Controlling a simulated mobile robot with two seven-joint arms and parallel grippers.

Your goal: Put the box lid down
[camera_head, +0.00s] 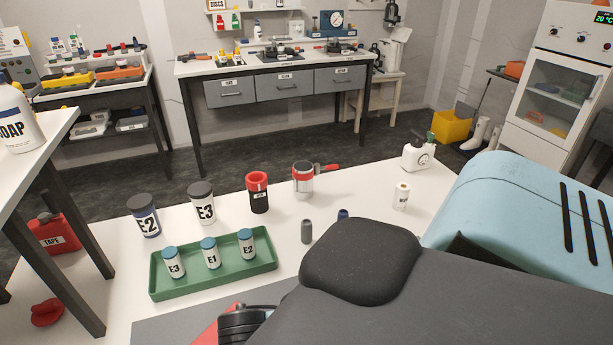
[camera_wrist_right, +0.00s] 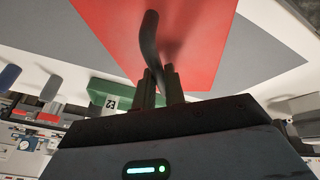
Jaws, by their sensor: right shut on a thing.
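The box lid is a flat red panel (camera_wrist_right: 195,50) with a dark curved handle (camera_wrist_right: 149,38). My right gripper (camera_wrist_right: 160,78) is shut on this handle in the right wrist view. The lid is over a grey mat (camera_wrist_right: 90,45); I cannot tell if it touches it. In the head view only a red corner of the lid (camera_head: 213,327) shows at the bottom, beside dark gripper parts, and my right arm hides the rest. The grey mat (camera_head: 165,331) shows there too. My left gripper is in neither view.
A green tray (camera_head: 215,281) with vials E3, E1 and E2 stands just behind the mat. Jars E2 (camera_head: 144,216) and E3 (camera_head: 202,204), a red-topped black jar (camera_head: 258,193) and a light-blue machine (camera_head: 525,215) are farther around. The bench's left front is bare.

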